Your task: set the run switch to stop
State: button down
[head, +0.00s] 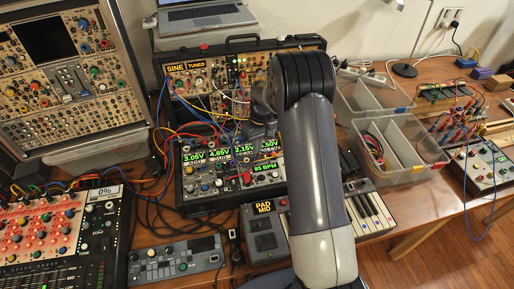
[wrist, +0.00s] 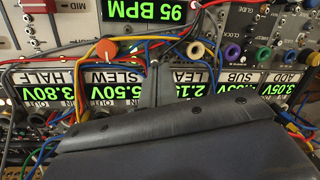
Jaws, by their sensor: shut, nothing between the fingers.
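The synth case with green voltage displays (head: 205,205) stands mid-table in the head view, with a 95 BPM display (head: 266,178) at its front right. In the wrist view the lettering is upside down, and the 95 BPM display (wrist: 145,9) is at the top edge. I cannot tell which control is the run switch; no run or stop label is readable. My gripper (wrist: 160,68) is shut and empty, its fingertips over the row of voltage displays and below the BPM display. In the head view my arm hides part of the case and most of the gripper.
Patch cables (wrist: 200,42) cross the panel around my fingers. An orange knob (wrist: 106,49) is left of them. In the head view, a keyboard (head: 370,212) lies in front, clear bins (head: 418,174) stand right, and a red-panelled mixer (head: 40,232) stands left.

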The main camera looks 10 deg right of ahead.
jog(key=shift+s+t+b, duration=0.25)
jog(key=shift+t+b, duration=0.35)
jog(key=shift+b, duration=1.05)
jog(key=s+t+b, duration=0.1)
jog(key=t+b, duration=0.1)
jog(key=b, duration=0.3)
jog(key=s+t+b, duration=0.1)
jog(key=t+b, duration=0.2)
jog(key=b, duration=0.3)
jog(key=shift+r+p, duration=0.5)
jog(key=shift+p, duration=0.05)
jog(key=shift+r, duration=0.1)
jog(key=shift+r+p, duration=0.5)
jog(key=shift+r, duration=0.2)
jog(key=shift+r, duration=0.1)
